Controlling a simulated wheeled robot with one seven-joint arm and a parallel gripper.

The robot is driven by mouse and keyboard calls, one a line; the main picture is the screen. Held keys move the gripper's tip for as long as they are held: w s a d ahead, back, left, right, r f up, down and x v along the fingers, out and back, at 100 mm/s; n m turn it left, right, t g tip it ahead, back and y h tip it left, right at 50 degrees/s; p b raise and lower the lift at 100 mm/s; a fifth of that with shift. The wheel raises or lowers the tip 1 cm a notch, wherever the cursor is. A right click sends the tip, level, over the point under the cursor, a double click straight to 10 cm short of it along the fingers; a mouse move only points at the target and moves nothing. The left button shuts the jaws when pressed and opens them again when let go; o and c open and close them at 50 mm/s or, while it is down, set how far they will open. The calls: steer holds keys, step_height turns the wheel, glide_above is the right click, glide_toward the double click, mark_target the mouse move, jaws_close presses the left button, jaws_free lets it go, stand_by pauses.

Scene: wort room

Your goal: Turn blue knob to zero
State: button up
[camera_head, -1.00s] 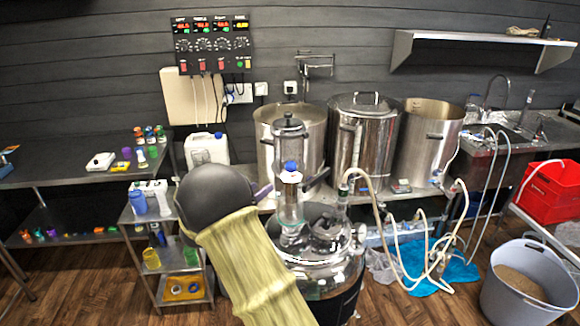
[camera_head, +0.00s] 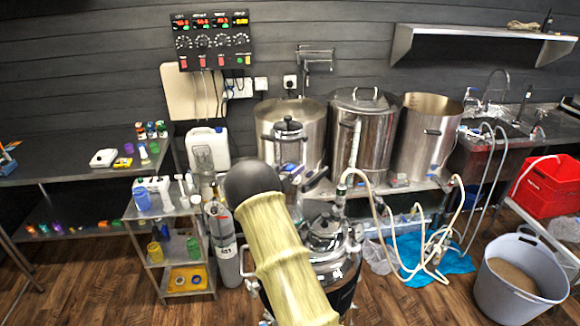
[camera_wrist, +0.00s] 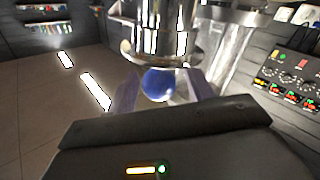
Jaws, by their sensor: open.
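The blue knob (camera_wrist: 157,84) is a round, shiny ball under a metal collar in the wrist view. My gripper (camera_wrist: 161,76) is open, with one pale purple-grey finger on either side of the knob. I cannot tell whether either finger touches it. No pointer or scale on the knob is readable. In the head view a small patch of blue (camera_head: 288,167) shows by the glass and metal column, beyond my arm. My gripper is mostly hidden there behind my dark arm joint and yellow sleeve.
A metal still vessel (camera_head: 335,235) stands in front of the steel pots (camera_head: 362,140). A grey gas cylinder (camera_head: 222,240) and a small shelf cart (camera_head: 165,212) stand left of my arm. A control panel (camera_head: 211,40) hangs on the wall. Hoses (camera_head: 400,250) lie at the right.

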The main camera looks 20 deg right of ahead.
steer(key=c, duration=0.9)
steer(key=shift+c, duration=0.2)
